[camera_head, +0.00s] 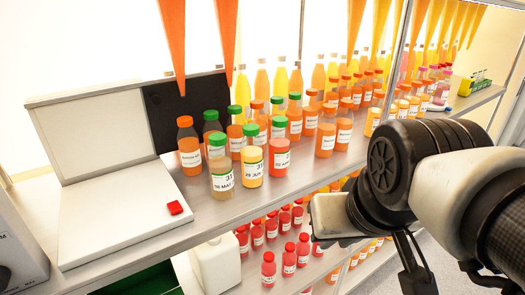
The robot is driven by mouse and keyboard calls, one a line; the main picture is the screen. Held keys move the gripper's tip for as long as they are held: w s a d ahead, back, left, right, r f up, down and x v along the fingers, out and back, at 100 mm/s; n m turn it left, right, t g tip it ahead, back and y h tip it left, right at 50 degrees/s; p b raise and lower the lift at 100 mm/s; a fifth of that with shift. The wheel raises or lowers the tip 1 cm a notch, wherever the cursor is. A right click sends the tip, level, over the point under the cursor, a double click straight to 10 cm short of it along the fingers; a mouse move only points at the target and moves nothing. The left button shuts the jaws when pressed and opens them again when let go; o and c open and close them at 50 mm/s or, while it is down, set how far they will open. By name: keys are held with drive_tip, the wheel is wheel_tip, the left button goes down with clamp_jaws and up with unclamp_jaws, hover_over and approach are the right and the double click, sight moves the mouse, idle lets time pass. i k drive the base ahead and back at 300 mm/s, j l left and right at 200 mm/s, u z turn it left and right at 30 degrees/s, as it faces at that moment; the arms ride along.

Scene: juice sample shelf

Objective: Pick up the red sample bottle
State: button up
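A bottle with red-orange contents, a green cap and a white label (279,160) stands upright at the front of the upper shelf, in a group of green-capped bottles. Several red bottles with red caps stand on the lower shelf, one of them (268,270) near the front. I cannot tell which single bottle the task means. My arm comes in from the right, and a pale block at its end (334,217) is in front of the shelf edge, right of and below the green-capped group. The fingers are not clearly visible, and no held bottle shows.
A white device with an open lid and a red button (175,207) stands on the left of the upper shelf. Rows of orange and yellow bottles fill the shelf behind. A white jug (217,262) stands below. The shelf strip before the green-capped bottles is bare.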

sight(290, 257)
drive_tip(key=i+l+u, duration=0.1)
drive_tip(key=l, duration=0.25)
drive_tip(key=i+l+u, duration=0.15)
drive_tip(key=l, duration=0.2)
drive_tip(key=i+l+u, duration=0.1)
drive_tip(key=l, duration=0.25)
drive_tip(key=i+l+u, duration=0.1)
drive_tip(key=l, duration=0.25)
